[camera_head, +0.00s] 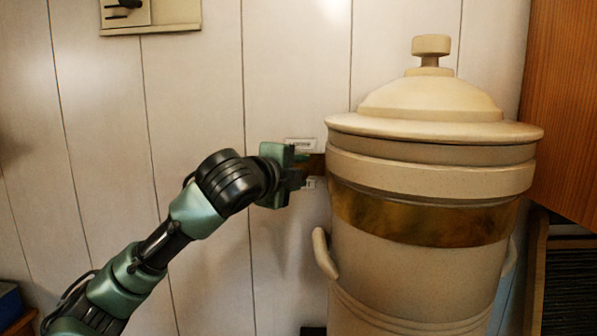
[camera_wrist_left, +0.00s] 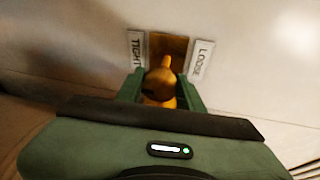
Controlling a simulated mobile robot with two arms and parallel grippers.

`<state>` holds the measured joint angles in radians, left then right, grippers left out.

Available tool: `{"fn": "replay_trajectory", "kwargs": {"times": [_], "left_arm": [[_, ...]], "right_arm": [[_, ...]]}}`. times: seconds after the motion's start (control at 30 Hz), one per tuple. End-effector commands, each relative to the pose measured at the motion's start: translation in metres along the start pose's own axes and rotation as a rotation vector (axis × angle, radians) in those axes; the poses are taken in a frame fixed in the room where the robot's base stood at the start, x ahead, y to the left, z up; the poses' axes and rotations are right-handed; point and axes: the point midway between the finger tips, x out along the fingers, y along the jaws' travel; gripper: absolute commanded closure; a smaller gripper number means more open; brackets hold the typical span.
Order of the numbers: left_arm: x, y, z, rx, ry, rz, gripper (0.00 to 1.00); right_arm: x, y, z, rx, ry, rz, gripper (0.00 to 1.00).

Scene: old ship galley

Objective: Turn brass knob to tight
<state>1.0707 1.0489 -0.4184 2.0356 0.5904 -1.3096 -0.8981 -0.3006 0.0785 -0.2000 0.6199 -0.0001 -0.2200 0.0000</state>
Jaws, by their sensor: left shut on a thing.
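The brass knob (camera_wrist_left: 160,84) shows in the left wrist view between the two green fingers of my left gripper (camera_wrist_left: 161,90), which is shut on it. The knob has a narrow pointer on its far side, in front of a brass plate (camera_wrist_left: 168,47). A label reading TIGHT (camera_wrist_left: 136,50) is left of the plate and a label reading LOOSE (camera_wrist_left: 201,60) is right of it. In the head view my left gripper (camera_head: 301,167) is at the plate on the wall, and the knob is hidden there. My right gripper is out of view.
A large cream lidded crock (camera_head: 400,275) with a brass band stands close to the right of my left gripper. A wooden panel (camera_head: 563,100) is at the far right.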

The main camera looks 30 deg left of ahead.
Motion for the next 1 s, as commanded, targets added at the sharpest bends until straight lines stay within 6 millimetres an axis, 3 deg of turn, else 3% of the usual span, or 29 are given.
{"fn": "replay_trajectory", "kwargs": {"times": [0.67,0.7,0.77,1.0], "left_arm": [[0.0007,0.0018,-0.0003,0.061,-0.009,0.030,1.00],[0.0007,0.0018,-0.0003,0.061,-0.009,0.030,0.57],[0.0007,0.0016,-0.0003,0.061,-0.009,0.029,0.41],[0.0004,0.0007,-0.0003,0.059,-0.009,0.027,0.41]], "right_arm": [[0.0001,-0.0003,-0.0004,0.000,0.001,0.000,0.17],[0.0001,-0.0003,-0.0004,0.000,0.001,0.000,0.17],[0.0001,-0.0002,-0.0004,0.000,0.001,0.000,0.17],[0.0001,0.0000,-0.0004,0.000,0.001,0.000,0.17]]}}
